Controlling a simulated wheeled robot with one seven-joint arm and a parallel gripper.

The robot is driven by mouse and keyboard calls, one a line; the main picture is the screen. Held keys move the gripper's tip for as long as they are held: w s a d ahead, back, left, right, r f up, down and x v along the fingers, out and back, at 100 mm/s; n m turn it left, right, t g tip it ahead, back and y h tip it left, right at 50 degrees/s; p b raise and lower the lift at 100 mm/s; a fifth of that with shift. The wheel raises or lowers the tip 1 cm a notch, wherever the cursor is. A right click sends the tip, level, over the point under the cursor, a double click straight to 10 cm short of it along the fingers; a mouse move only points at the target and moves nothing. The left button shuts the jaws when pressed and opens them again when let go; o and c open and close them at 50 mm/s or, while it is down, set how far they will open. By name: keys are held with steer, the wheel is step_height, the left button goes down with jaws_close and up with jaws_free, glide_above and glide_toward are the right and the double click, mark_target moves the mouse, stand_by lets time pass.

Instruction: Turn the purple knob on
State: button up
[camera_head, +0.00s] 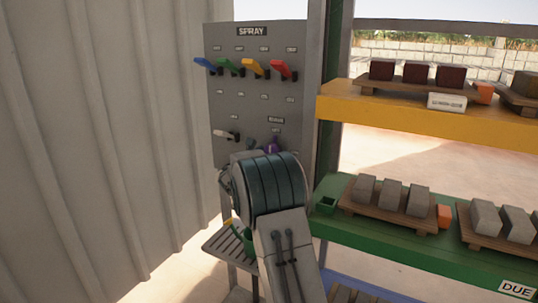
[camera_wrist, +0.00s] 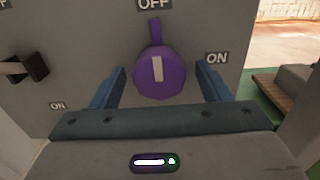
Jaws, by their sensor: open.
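The purple knob (camera_wrist: 160,75) is in the middle of the wrist view, on the grey panel. Its narrow purple tab points up at the OFF label (camera_wrist: 153,4), and a pale mark runs upright on its face. The ON label (camera_wrist: 217,58) is to its right. My gripper (camera_wrist: 161,69) is open, with one blue finger on each side of the knob and a visible gap on both sides. In the head view, the knob (camera_head: 272,146) shows small above my arm, which hides the panel's lower part.
A white-handled lever (camera_wrist: 28,68) is left of the knob. Blue, green, yellow and red levers (camera_head: 245,68) sit higher on the SPRAY panel (camera_head: 235,110). A yellow shelf (camera_head: 400,115) and a green shelf (camera_head: 400,240) with blocks stand to the right.

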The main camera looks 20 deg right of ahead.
steer(key=c, duration=1)
steer(key=shift+o, duration=0.2)
steer(key=shift+f+b, duration=0.15)
steer(key=shift+b, duration=0.4)
steer(key=m+b, duration=1.7)
steer(key=b, duration=0.5)
steer(key=shift+m, duration=0.4)
